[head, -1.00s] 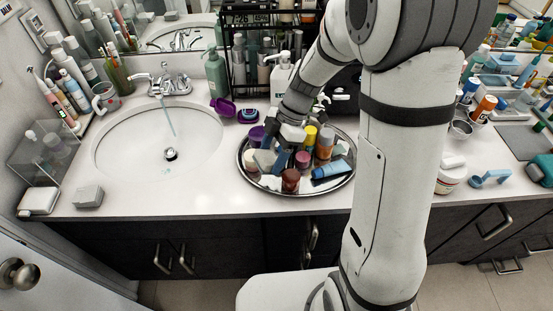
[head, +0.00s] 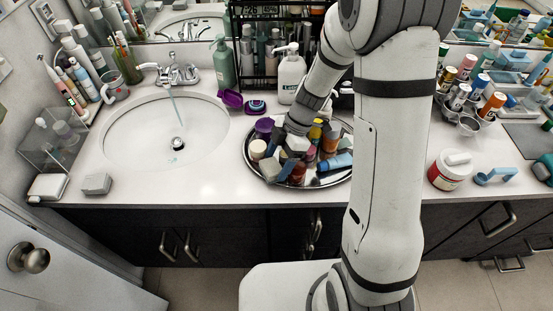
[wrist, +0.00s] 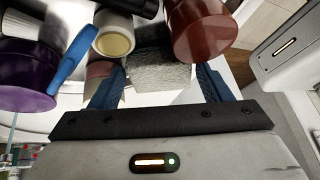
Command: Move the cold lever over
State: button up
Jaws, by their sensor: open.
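The chrome faucet (head: 172,72) stands behind the sink at the left in the head view. A thin stream of water runs from its spout. It has a lever on each side, a left one (head: 149,67) and a right one (head: 190,73); I cannot tell which is cold. My gripper (wrist: 158,85) is well to the right of the faucet, low over the round tray (head: 250,163) of bottles. Its blue fingers are open in the wrist view. A grey rough block (wrist: 158,70) shows between and beyond the fingertips; I cannot tell whether they touch it.
The sink basin (head: 130,140) is clear. A cup (head: 113,87) is left of the faucet.

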jog(key=shift+r, duration=0.1)
jog(key=b+v, duration=0.2)
jog(key=v, duration=0.9)
jog(key=s+d+r+m+t+h, duration=0.2)
jog(key=s+d+r+m+t, duration=0.1)
jog(key=s+m, duration=0.4)
jog(key=s+d+r+m+t+h, duration=0.2)
jog(key=s+m, duration=0.6)
jog(key=m, duration=0.6)
jog(key=shift+s+d+r+m+t+h, duration=0.15)
jog(key=shift+d+r+m+t+h, duration=0.35)
jog(key=shift+d+r, duration=0.7)
jog(key=shift+d+f, duration=0.15)
jog(key=shift+f, duration=0.05)
